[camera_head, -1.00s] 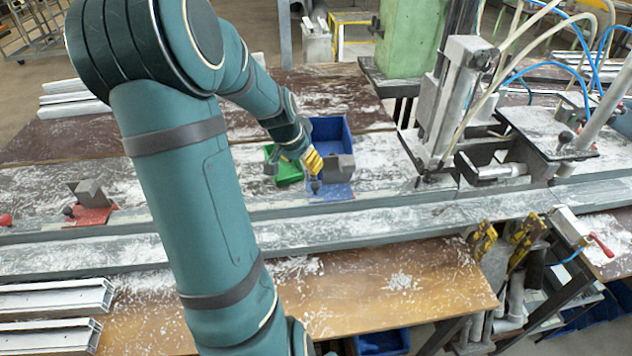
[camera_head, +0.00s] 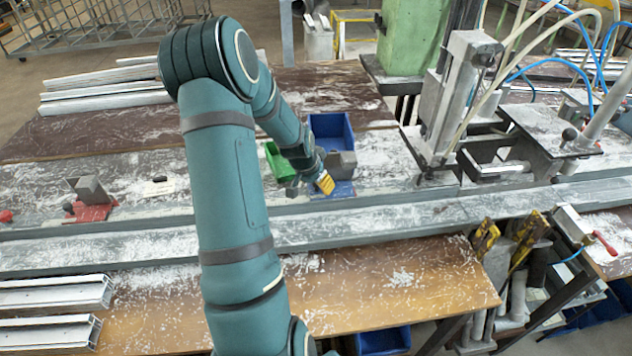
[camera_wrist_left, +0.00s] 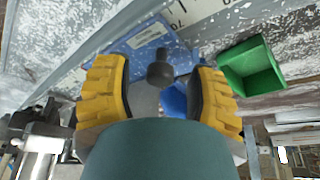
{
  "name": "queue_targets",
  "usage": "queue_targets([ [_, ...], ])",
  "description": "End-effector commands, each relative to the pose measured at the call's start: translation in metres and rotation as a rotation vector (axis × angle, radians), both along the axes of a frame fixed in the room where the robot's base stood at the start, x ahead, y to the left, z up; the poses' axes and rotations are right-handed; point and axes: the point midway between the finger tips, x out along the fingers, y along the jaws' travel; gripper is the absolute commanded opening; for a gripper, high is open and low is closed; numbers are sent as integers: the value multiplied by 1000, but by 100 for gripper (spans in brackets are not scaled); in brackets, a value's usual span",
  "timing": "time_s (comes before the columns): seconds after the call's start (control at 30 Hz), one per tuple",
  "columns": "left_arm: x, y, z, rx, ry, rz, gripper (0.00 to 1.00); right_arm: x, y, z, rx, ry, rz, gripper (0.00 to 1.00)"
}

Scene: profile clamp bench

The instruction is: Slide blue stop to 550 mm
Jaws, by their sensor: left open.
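The blue stop (camera_head: 343,188) is a blue plate with a grey block on top, on the long rail in the middle of the head view. My left gripper (camera_head: 325,184), with yellow fingers, is at the stop's left side, in front of its block. In the left wrist view the blue stop's plate (camera_wrist_left: 148,37) lies beyond the fingertips. Its dark knob (camera_wrist_left: 160,70) shows between the open fingers of the left gripper (camera_wrist_left: 160,82). I cannot tell whether either finger touches it. A scale strip (camera_wrist_left: 225,12) shows at the top, partly cut off. My right gripper is out of view.
A green bin (camera_head: 277,160) and a blue bin (camera_head: 331,130) stand just behind the stop. A clamp machine (camera_head: 447,100) stands to the right. The rail between the stops is largely clear.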

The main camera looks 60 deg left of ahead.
Motion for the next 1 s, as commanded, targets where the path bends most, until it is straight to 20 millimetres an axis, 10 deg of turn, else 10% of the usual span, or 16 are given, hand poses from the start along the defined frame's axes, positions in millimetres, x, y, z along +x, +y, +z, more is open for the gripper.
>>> queue_targets([
  [0.17, 0, 0, 0, 0, 0, 0, 58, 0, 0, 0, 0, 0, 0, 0],
  [0.33, 0, 0, 0, 0, 0, 0, 0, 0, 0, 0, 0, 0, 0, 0],
  [1.0, 2, -2, 0, -1, 1, -3, 0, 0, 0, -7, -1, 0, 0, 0],
])
